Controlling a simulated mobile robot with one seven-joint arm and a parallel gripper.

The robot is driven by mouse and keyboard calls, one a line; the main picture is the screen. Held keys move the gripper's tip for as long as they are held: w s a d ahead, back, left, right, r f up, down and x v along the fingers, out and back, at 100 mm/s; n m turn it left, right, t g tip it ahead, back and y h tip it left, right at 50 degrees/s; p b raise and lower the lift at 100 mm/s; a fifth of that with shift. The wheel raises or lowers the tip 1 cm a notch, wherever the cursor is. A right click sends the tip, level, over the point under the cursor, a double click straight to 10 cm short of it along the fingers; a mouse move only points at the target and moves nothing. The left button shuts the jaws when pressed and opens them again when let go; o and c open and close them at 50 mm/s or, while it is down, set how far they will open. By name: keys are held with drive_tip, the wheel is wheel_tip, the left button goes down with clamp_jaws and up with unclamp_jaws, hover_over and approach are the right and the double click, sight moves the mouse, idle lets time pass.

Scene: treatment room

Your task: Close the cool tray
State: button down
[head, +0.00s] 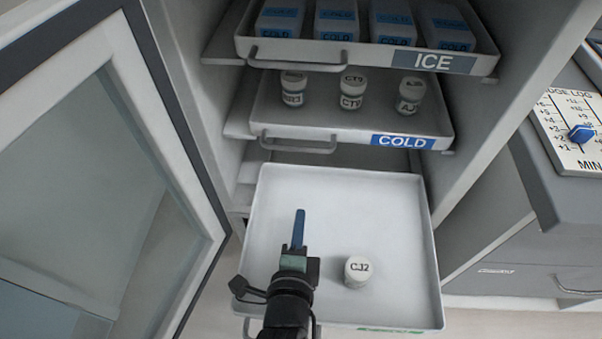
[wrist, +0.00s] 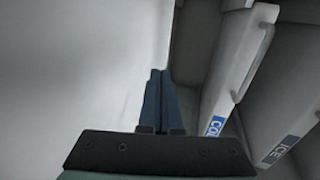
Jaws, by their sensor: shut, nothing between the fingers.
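The cool tray (head: 390,215) is the lowest white tray in the head view. It is pulled far out of the cabinet, and a green label (head: 392,329) shows on its front edge, too small to read. A white jar marked CJ2 (head: 357,271) stands in it. My gripper (head: 299,214) is shut and empty, its blue fingers over the left part of the tray. The arm hides part of the tray's front and its handle. In the wrist view the shut fingers (wrist: 156,78) point past a pale surface. I cannot tell whether they touch the tray.
Above are the COLD tray (head: 265,118), with several jars, and the ICE tray (head: 480,67), with several blue-labelled packs. Both sit much further in. An open glass door (head: 110,190) stands at left. A counter with a log board (head: 575,115) is at right.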

drive_tip(key=b, duration=0.2)
approach(307, 167)
drive_tip(key=x, duration=0.5)
drive_tip(key=shift+w+f, duration=0.1)
drive_tip(key=shift+f, duration=0.25)
drive_tip(key=shift+w, duration=0.6)
drive_tip(key=shift+w, duration=0.15)
